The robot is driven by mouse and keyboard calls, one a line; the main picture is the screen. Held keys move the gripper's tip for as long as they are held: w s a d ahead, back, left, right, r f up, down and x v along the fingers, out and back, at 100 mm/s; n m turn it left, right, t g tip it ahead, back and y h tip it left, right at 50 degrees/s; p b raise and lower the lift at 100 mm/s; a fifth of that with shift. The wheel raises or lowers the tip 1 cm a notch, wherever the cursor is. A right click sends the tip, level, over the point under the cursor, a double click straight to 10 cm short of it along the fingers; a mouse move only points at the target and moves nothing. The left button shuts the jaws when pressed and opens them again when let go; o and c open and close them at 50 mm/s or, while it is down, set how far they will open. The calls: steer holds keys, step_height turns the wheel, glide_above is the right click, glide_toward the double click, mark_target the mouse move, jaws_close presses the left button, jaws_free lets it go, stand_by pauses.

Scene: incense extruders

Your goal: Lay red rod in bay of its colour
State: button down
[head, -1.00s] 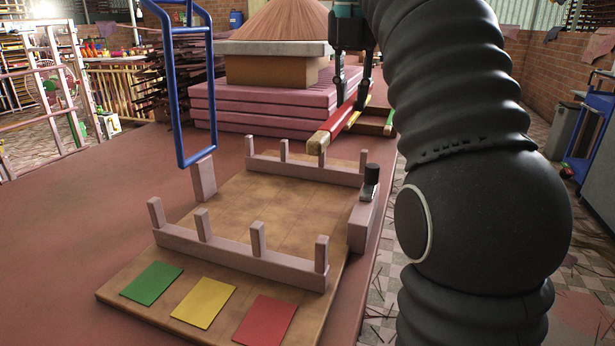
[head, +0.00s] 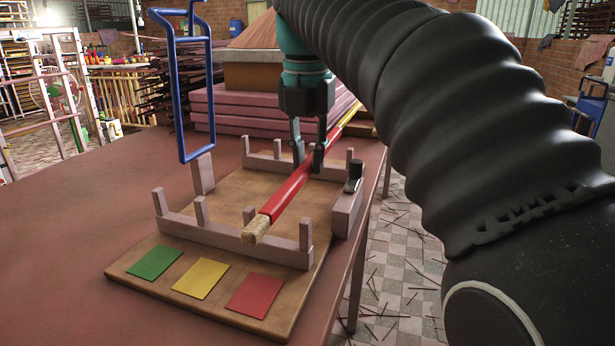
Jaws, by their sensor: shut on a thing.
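My gripper (head: 308,158) is shut on the red rod (head: 287,196), gripping it around mid-length near the back rail (head: 268,166). The rod has a tan near end (head: 256,230) and slants from back right to front left. This end overlaps the front rail (head: 190,230) in the picture, just right of the third post (head: 249,215). It looks raised above the rails; its exact height is unclear. The posts form three bays. In front lie a green card (head: 155,262), a yellow card (head: 200,278) and a red card (head: 255,295), the red one before the right-hand bay.
A blue wire frame (head: 180,90) stands upright by a short post (head: 203,174) left of the board (head: 128,276). A block with a black knob (head: 355,170) stands at the right. The table left of the board is clear.

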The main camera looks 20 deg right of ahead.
mark_target(310, 162)
steer(key=shift+d+f+b, duration=0.15)
steer(key=shift+f+b, duration=0.65)
steer(key=shift+f, duration=0.95)
steer(key=shift+f, duration=0.5)
steer(key=c, duration=1.1)
jaws_free()
steer(key=r, duration=0.2)
steer(key=r+p, duration=0.1)
steer(key=r, duration=0.5)
steer(key=shift+s+a+r+p, duration=0.2)
steer(key=shift+s+r+p, duration=0.05)
steer(key=shift+s+p, duration=0.05)
